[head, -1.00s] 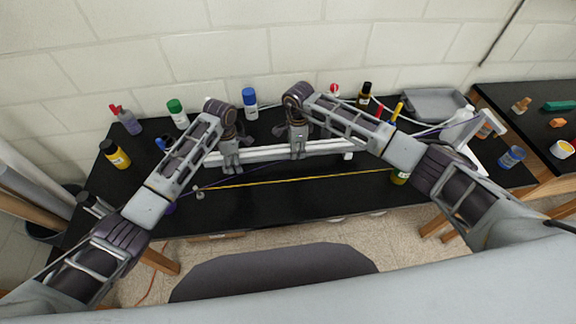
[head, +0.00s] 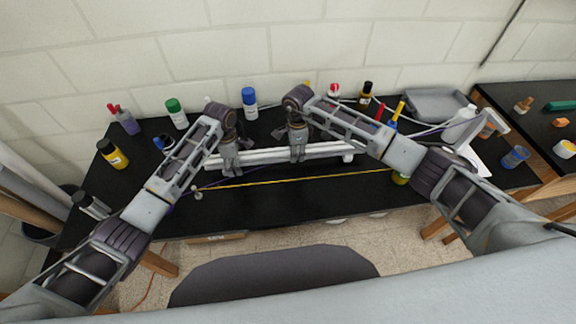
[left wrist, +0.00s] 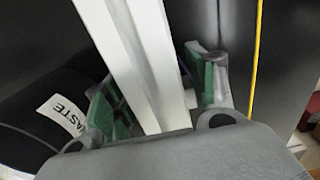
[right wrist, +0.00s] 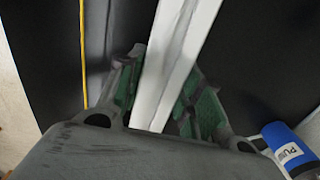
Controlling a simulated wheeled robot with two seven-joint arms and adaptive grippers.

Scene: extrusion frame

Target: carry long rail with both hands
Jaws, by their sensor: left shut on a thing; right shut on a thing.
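The long rail (head: 268,154) is a white slotted bar lying roughly level across the middle of the black table in the head view. My left gripper (head: 231,168) is shut on it near its left part. My right gripper (head: 298,156) is shut on it nearer its middle, and the rail runs on to the right past that gripper. In the left wrist view the rail (left wrist: 138,55) passes between the green finger pads. In the right wrist view the rail (right wrist: 175,60) also sits between green pads. Its height above the table is hard to tell.
A yellow line (head: 290,180) runs along the black table (head: 290,205) in front of the rail. Behind stand a blue-capped bottle (head: 249,103), a green-capped bottle (head: 176,113) and a dark bottle (head: 365,97). A grey tray (head: 437,104) is at back right. The front strip is mostly clear.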

